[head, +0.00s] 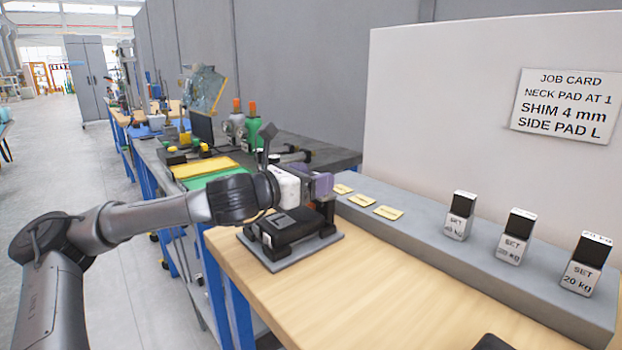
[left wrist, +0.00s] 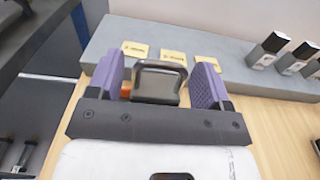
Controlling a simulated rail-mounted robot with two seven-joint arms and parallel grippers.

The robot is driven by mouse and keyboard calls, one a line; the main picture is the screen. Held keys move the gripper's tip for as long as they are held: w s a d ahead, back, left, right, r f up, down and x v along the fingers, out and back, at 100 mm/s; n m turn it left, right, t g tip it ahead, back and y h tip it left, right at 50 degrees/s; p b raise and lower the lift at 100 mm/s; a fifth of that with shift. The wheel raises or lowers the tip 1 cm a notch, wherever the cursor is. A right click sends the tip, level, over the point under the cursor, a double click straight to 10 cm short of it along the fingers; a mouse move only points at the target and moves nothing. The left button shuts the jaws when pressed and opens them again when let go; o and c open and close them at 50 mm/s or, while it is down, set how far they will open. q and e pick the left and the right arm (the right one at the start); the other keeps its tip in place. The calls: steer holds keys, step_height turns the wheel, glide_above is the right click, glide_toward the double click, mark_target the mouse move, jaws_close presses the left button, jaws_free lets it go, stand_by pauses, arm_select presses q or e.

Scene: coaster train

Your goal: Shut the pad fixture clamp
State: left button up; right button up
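The pad fixture (head: 290,228) is a black block on a grey base plate (head: 291,256) at the left end of the wooden bench. In the left wrist view a dark, loop-shaped handle (left wrist: 160,70), seemingly the clamp's, stands between my left fingers. My left gripper (head: 322,184) is just above the fixture, with a white body and purple finger pads. In the left wrist view the gripper (left wrist: 157,76) is open, one pad on each side of the handle, with no clear grip on it. The clamp is largely hidden in the head view. My right gripper cannot be made out.
A grey ledge (head: 415,243) behind the fixture holds yellow tags (head: 364,200) and several SET weights (head: 512,238). A job card (head: 563,105) hangs on the white panel. Yellow and green trays (head: 205,167) and bottles lie left. The wooden bench front (head: 370,290) is mostly clear.

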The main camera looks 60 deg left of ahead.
arm_select(q)
steer(key=shift+s, duration=0.1)
steer(key=shift+s+d, duration=0.15)
steer(key=shift+s, duration=0.1)
steer(key=v, duration=1.3)
steer(key=shift+r, duration=0.1)
steer(key=shift+c, duration=0.4)
